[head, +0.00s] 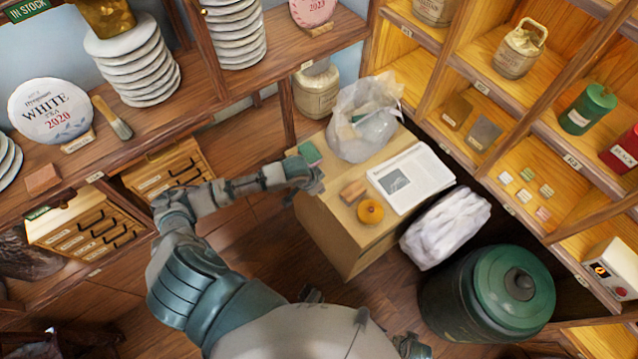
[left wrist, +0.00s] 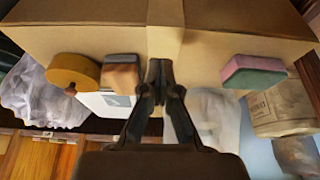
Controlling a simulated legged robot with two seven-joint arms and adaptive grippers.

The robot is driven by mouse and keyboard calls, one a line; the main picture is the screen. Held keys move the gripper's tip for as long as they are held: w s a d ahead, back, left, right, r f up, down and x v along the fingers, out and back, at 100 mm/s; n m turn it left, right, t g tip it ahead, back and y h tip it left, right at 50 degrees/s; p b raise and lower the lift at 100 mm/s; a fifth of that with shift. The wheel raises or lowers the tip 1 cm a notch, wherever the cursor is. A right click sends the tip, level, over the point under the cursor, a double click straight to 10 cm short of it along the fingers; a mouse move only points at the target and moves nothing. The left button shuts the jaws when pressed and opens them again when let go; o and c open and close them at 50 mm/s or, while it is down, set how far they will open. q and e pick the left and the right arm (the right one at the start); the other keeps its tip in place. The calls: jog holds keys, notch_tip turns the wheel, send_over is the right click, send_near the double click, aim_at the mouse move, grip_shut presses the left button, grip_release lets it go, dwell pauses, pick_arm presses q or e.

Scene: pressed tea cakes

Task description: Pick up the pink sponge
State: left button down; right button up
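A sponge with a green layer and a pink layer (head: 310,153) lies at the far left corner of a cardboard box top. In the left wrist view the same sponge (left wrist: 254,72) is right of the fingers, its pink layer showing clearly. My left gripper (head: 314,182) is over the box's left edge, just nearer than the sponge and apart from it. In the left wrist view its fingertips (left wrist: 159,74) meet, with nothing seen between them. My right gripper is not in view.
A white bundle (head: 446,228) and a green-lidded bin (head: 487,293) stand to the right. Shelves enclose the back.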

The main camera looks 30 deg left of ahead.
pick_arm(q)
jog(key=shift+d, duration=0.1)
jog(key=c, duration=1.6)
grip_release()
jog(key=shift+d+r, duration=0.1)
jog(key=shift+d, duration=0.05)
jog(key=o, duration=0.9)
jog(key=shift+d, duration=0.1)
jog(key=shift+c, duration=0.2)
jog(key=o, duration=0.4)
jog(key=shift+c, duration=0.2)
jog(key=shift+a, duration=0.3)
